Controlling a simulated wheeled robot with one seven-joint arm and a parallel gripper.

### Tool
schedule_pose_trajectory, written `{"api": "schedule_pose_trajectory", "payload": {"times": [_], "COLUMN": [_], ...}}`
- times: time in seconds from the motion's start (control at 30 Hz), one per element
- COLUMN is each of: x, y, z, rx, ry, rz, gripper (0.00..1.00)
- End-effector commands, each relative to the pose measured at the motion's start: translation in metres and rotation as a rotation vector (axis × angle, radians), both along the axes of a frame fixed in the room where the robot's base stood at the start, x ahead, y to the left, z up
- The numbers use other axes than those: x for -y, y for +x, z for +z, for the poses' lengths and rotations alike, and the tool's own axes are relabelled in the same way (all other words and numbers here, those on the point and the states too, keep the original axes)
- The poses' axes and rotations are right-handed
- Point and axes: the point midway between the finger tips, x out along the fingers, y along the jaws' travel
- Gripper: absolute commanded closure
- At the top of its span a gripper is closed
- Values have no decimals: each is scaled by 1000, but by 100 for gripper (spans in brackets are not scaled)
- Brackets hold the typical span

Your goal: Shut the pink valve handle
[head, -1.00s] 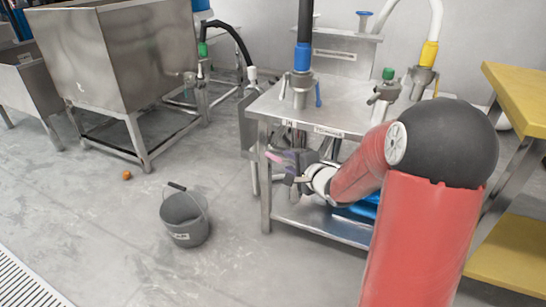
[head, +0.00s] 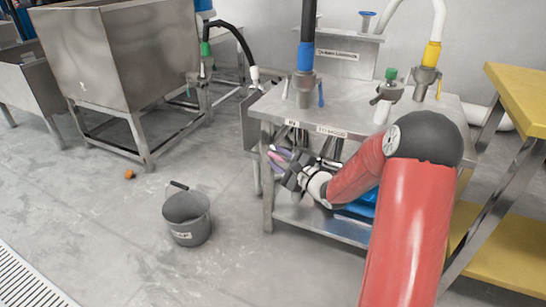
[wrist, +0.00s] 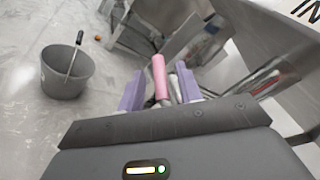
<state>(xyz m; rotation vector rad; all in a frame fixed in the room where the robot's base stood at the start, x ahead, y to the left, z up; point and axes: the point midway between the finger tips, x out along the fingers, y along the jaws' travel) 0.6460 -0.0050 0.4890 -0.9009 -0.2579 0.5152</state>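The pink valve handle (wrist: 160,78) is a rod that shows in the wrist view between the two purple fingers of my gripper (wrist: 159,68). A gap shows on each side of it, so the fingers are open around it and not closed on it. In the head view, my gripper (head: 283,161) is at the left front corner of the steel table, below its top. A bit of pink shows there by the fingers, but the handle is mostly hidden. The valve body behind it is hard to make out.
The steel table (head: 350,112) carries several hose fittings and stands close beside my gripper. A grey bucket (head: 187,217) stands on the floor to the left. A yellow table (head: 520,85) is at the right. The floor between bucket and steel tank (head: 125,50) is mostly clear.

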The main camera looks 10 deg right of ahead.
Motion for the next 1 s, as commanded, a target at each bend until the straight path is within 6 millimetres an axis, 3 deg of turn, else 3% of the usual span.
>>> {"api": "schedule_pose_trajectory", "payload": {"times": [0.2,0.5,0.8,1.0], "x": [-13,-14,-14,-14], "y": [20,23,23,23], "z": [0,0,0,0], "rx": [2,0,0,-1], "ry": [-1,-1,-1,-2], "rz": [1,-1,-1,0], "gripper": [65,65,100,100]}}
